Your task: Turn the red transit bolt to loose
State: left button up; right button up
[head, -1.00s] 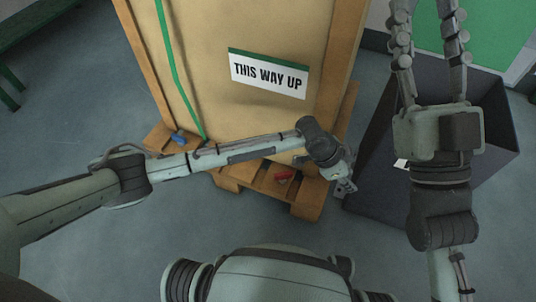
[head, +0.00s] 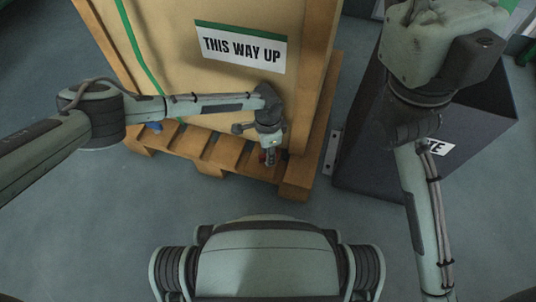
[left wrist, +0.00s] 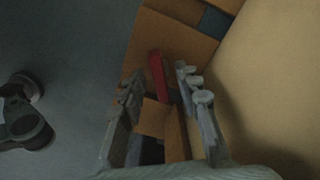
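The red transit bolt (left wrist: 157,76) has a bar-like red handle and sits on the wooden pallet (head: 215,153) under the crate. In the left wrist view it lies between the spread fingers of my left gripper (left wrist: 160,88), nearer their tips; I cannot tell whether either finger touches it. In the head view my left gripper (head: 270,156) points down at the pallet's front and hides most of the bolt (head: 262,157). My right gripper (head: 442,45) is at the upper right; its body shows, but its fingers are out of the picture.
The tall crate (head: 285,85) marked THIS WAY UP stands on the pallet close behind my left gripper. A dark open bin (head: 365,150) stands to the right, under my right arm. The floor in front is clear.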

pick_arm(q)
jog(key=shift+f, duration=0.15)
jog(key=shift+c, duration=0.6)
grip_shut()
